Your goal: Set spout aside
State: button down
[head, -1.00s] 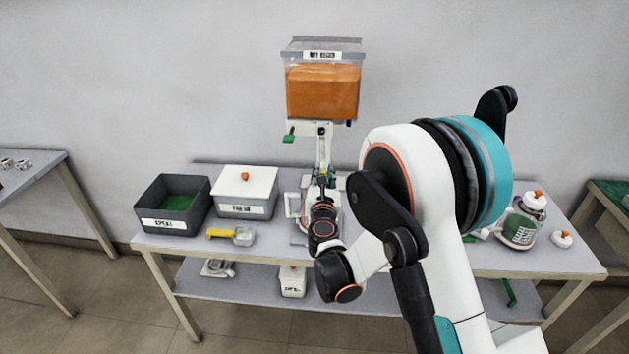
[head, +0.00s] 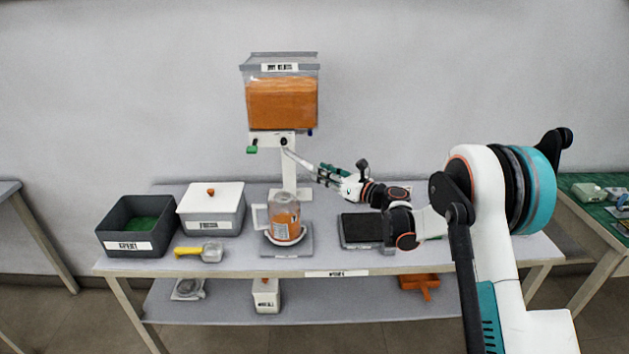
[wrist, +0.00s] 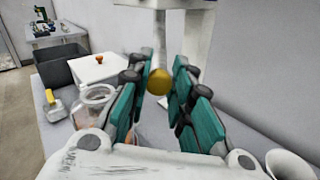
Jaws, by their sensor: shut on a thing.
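My gripper (head: 327,174) is shut on a slender pale piece, which looks like the spout (head: 298,159). The piece slants up and left toward the dispenser's outlet. I cannot tell whether its far end touches the dispenser. In the wrist view, a gold rounded end (wrist: 159,82) shows between my teal fingers. The dispenser (head: 283,102) is a clear hopper of orange contents on a white post. Below it, a clear jar with orange contents (head: 284,220) stands on a grey base (head: 288,251), left of and below my gripper.
A black flat tray (head: 359,230) lies right of the jar. A white-lidded grey box (head: 212,209), an open dark bin (head: 137,227) and a yellow-handled scoop (head: 205,252) are at the left. The bench's front edge (head: 332,274) is near the jar. Free bench top shows between scoop and base.

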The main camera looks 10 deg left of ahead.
jog(key=shift+w+d+n+g+y, duration=0.3)
jog(key=shift+w+n+g+y, duration=0.1)
jog(key=shift+w+n+g, duration=0.35)
jog(key=shift+w+d+n+g+y, duration=0.25)
jog(key=shift+w+n+g+y, duration=0.3)
jog(key=shift+g, duration=0.4)
jog(key=c, duration=1.4)
grip_release()
jog(key=shift+w, duration=0.15)
